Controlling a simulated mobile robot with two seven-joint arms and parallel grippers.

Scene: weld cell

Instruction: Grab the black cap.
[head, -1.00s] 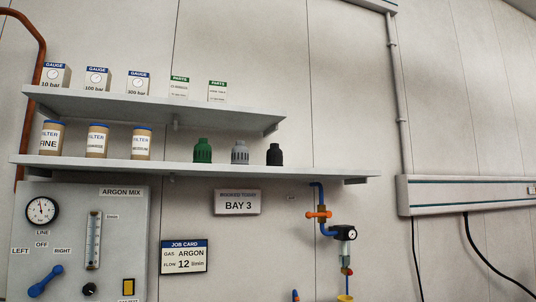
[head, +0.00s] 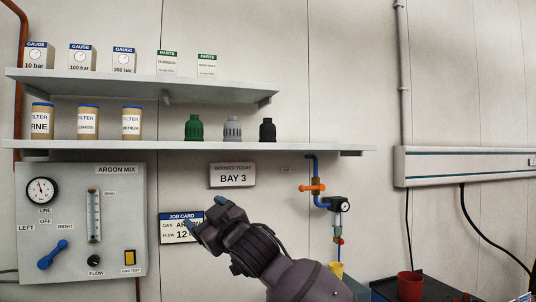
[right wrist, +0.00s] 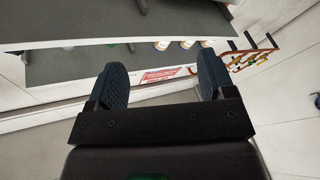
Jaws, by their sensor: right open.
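The black cap (head: 267,130) stands upright on the lower shelf (head: 330,148), at the right end of a row of three caps. A grey cap (head: 232,128) and a green cap (head: 194,128) stand to its left. My right gripper (head: 207,217) is below the lower shelf and left of the black cap, in front of the job card. It is open and empty, and its two fingers stand apart in the right wrist view (right wrist: 159,82). I cannot make out the black cap in the right wrist view. My left gripper is not in view.
Filter cans (head: 87,122) stand left on the lower shelf. The upper shelf (head: 150,88) holds gauge and parts boxes. A gas panel (head: 120,230) hangs at lower left. A blue pipe with an orange valve (head: 313,187) lies below the shelf's right part. A red cup (head: 410,285) stands lower right.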

